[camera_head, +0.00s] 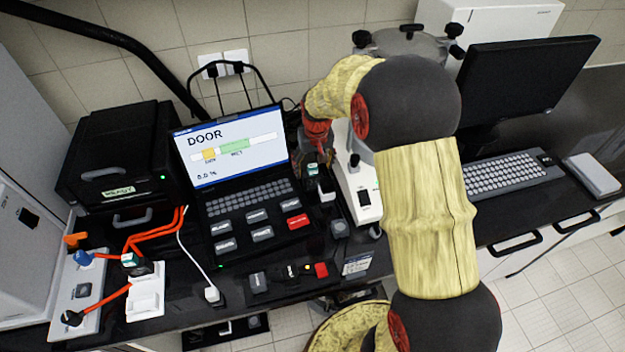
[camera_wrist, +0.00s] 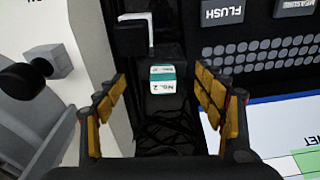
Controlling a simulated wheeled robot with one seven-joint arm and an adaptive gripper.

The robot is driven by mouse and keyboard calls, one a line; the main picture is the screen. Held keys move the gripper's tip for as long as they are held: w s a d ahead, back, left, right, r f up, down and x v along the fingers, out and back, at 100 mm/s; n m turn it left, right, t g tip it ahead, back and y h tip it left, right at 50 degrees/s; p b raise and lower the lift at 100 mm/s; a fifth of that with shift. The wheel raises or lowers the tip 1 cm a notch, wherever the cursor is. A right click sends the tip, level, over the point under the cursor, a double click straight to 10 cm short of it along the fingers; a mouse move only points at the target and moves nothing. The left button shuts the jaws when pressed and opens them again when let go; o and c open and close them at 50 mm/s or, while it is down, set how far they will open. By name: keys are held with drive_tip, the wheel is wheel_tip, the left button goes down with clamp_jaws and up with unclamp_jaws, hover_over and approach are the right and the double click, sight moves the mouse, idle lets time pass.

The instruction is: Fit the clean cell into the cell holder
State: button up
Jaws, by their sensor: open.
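A small block with a white and teal label reading NO. 2 (camera_wrist: 162,82) lies between my fingers in the wrist view; it may be the cell. It also shows in the head view (camera_head: 312,170), just below my gripper (camera_head: 315,150). My gripper (camera_wrist: 161,76) is open, its two yellow-padded fingers on either side of the block with gaps visible. A similar teal-labelled piece (camera_head: 129,259) sits at the left by a white block (camera_head: 146,291). I cannot tell which part is the cell holder.
A laptop-like instrument (camera_head: 232,150) reading DOOR stands left of my gripper. A white device (camera_head: 357,185) is close on its right. A black box (camera_head: 120,155), orange cables (camera_head: 152,240), a monitor (camera_head: 527,80) and a keyboard (camera_head: 500,173) crowd the counter.

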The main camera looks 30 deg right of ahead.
sight(312, 176)
drive_tip(key=f, duration=0.3)
drive_tip(key=f+b, duration=0.1)
drive_tip(key=f, duration=0.1)
drive_tip(key=shift+w+a+f, duration=0.1)
drive_tip(key=shift+w+f, duration=0.05)
drive_tip(key=shift+w, duration=0.15)
drive_tip(key=c, duration=0.3)
drive_tip(key=c, duration=1.1)
